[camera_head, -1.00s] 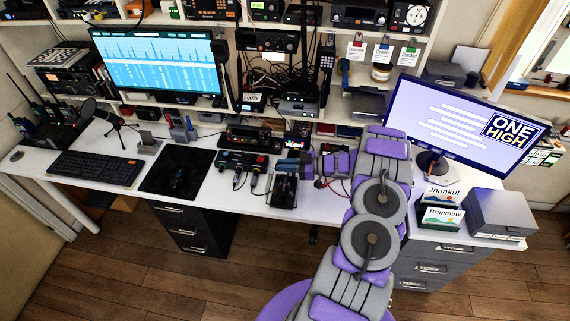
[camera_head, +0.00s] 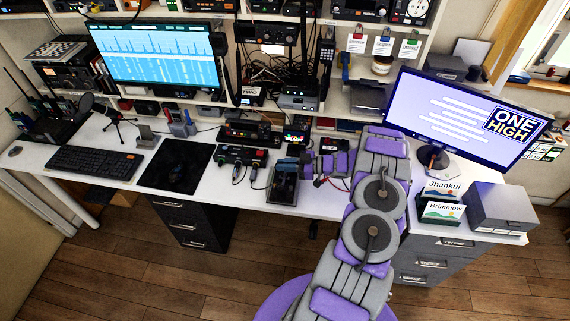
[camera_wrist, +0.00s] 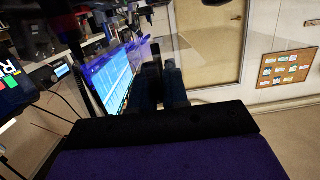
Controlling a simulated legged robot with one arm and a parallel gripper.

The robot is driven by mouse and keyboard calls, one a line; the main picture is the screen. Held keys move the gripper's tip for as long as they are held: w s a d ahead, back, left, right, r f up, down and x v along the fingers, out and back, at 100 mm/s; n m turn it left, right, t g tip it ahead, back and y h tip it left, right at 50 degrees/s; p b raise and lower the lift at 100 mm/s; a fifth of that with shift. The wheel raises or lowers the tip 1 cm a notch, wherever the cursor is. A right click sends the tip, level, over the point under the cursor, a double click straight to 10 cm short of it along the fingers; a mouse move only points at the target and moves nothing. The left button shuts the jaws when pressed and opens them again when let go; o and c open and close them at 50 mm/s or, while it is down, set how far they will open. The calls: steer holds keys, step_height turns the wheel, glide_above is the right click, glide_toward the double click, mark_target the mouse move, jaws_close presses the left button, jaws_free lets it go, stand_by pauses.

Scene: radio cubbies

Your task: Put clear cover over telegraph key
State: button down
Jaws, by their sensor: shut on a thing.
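The telegraph key (camera_head: 283,192) sits on a dark base near the desk's front edge, in the middle of the head view. It is partly hidden and looks hazy, as if seen through the clear cover (camera_head: 292,180). My gripper (camera_head: 290,165) is shut on the cover at the key's spot. I cannot tell whether the cover rests on the desk or hangs just above it. In the wrist view, my dark fingers (camera_wrist: 164,86) point away from the camera, and clear panels with faint edges surround them.
A black mouse mat (camera_head: 176,167) and a keyboard (camera_head: 97,162) lie to the left. A small radio with cables (camera_head: 242,156) stands close left of the key. A purple-white monitor (camera_head: 465,120) and a grey box (camera_head: 502,208) stand right. Shelves line the back.

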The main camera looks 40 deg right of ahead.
steer(key=c, duration=1.1)
jaws_free()
steer(key=shift+o, duration=0.2)
